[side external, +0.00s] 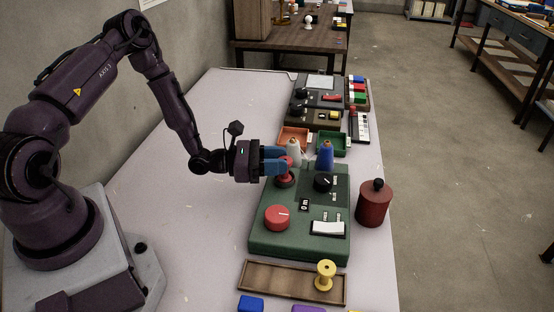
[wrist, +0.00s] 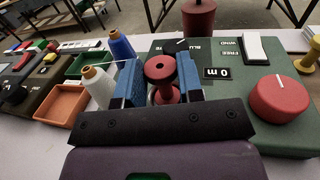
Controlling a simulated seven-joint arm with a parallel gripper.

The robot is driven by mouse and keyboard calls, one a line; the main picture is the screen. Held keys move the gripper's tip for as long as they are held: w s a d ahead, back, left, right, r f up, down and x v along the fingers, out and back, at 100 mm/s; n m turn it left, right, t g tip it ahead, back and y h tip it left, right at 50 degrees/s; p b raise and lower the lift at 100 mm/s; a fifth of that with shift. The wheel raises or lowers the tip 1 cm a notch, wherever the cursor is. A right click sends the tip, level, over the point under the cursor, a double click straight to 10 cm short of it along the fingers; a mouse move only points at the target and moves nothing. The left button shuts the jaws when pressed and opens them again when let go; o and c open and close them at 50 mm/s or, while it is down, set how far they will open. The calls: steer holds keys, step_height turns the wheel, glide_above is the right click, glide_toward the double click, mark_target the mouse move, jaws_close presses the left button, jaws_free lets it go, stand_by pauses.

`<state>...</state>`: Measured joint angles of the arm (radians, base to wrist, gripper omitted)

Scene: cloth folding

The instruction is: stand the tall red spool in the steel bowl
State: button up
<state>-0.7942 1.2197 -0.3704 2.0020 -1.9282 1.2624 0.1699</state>
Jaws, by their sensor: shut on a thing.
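The red spool (wrist: 162,70) stands upright between the two blue fingers of my gripper (wrist: 160,84) in the wrist view. My gripper is shut on it. In the side view my gripper (side external: 281,160) reaches in from the left, and the spool's lower flange (side external: 285,182) shows below the fingers, over the far left part of a green panel. I cannot tell whether the spool touches the panel.
A white cone (side external: 294,150) and a blue cone (side external: 325,155) stand close beyond my gripper. The green panel (side external: 262,240) carries knobs and a switch. A dark red canister (side external: 372,204) stands right, a yellow spool (side external: 325,275) in front. The table's left side is clear.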

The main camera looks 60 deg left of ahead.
steer(key=o, duration=0.9)
steer(key=shift+f, duration=0.1)
steer(key=shift+r, duration=0.2)
steer(key=v, duration=1.1)
steer(key=s+d+r+m+g, duration=0.3)
steer(key=d+r+m+g, duration=0.2)
steer(key=r+m+g, duration=0.3)
steer(key=s+d+r+m+g, duration=0.3)
steer(key=d+r+m+g, duration=0.25)
steer(key=m, duration=0.45)
steer(key=s+r+m+t+y, duration=0.2)
steer(key=s+r+m+y, duration=0.1)
steer(key=r+m+y, duration=0.2)
steer(key=s+a+r+m+t+y, duration=0.1)
steer(key=s+r+m+t+y, duration=0.1)
steer(key=s+r+m+y, duration=0.2)
step_height(320, 180, up, 4)
steer(key=shift+s+f+m+y, duration=0.1)
steer(key=shift+s+m+y, duration=0.3)
steer(key=shift+m, duration=0.7)
